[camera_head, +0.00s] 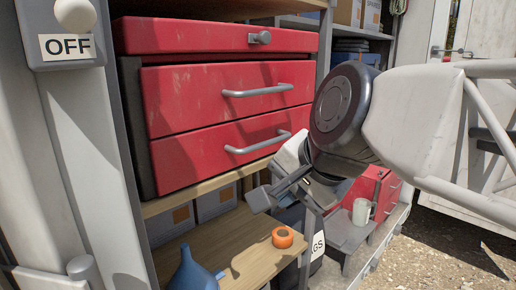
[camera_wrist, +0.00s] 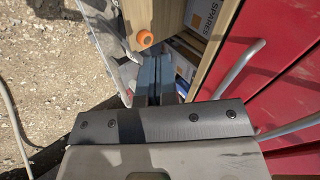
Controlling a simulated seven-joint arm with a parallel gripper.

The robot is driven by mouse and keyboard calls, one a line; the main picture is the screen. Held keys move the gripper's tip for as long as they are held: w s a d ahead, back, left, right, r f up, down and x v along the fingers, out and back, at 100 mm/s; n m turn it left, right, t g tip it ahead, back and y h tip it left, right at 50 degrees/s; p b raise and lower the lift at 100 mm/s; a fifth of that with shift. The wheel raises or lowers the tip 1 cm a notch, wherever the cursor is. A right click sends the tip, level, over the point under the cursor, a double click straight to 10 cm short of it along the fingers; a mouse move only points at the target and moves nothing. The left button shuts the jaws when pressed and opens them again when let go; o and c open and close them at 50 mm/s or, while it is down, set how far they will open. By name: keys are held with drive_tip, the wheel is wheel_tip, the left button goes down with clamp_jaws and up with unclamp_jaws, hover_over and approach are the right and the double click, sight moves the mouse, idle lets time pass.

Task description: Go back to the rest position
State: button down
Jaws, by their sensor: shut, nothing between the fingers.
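My gripper (camera_head: 272,190) is in front of the lower part of the red drawer cabinet in the head view, above a wooden shelf. In the wrist view my gripper's fingers (camera_wrist: 152,82) lie close together with nothing between them. My white arm reaches in from the right in the head view.
The red cabinet (camera_head: 222,98) has drawers with grey handles and stands close to my gripper. An orange ring-shaped item (camera_head: 283,237) and a blue funnel-like item (camera_head: 192,272) are on the wooden shelf (camera_head: 235,235). A white mug (camera_head: 362,211) stands farther right. Gravelly ground (camera_head: 450,245) is open at right.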

drive_tip(key=s+d+f+n+g+h, duration=0.1)
drive_tip(key=s+d+f+n+h, duration=0.1)
drive_tip(key=d+f, duration=0.5)
drive_tip(key=s+d+f+n+g+h, duration=0.2)
drive_tip(key=d+f, duration=0.5)
drive_tip(key=f, duration=0.5)
drive_tip(key=s+n+h, duration=0.1)
drive_tip(key=n, duration=0.1)
drive_tip(key=shift+n+g, duration=0.3)
drive_tip(key=shift+n, duration=0.1)
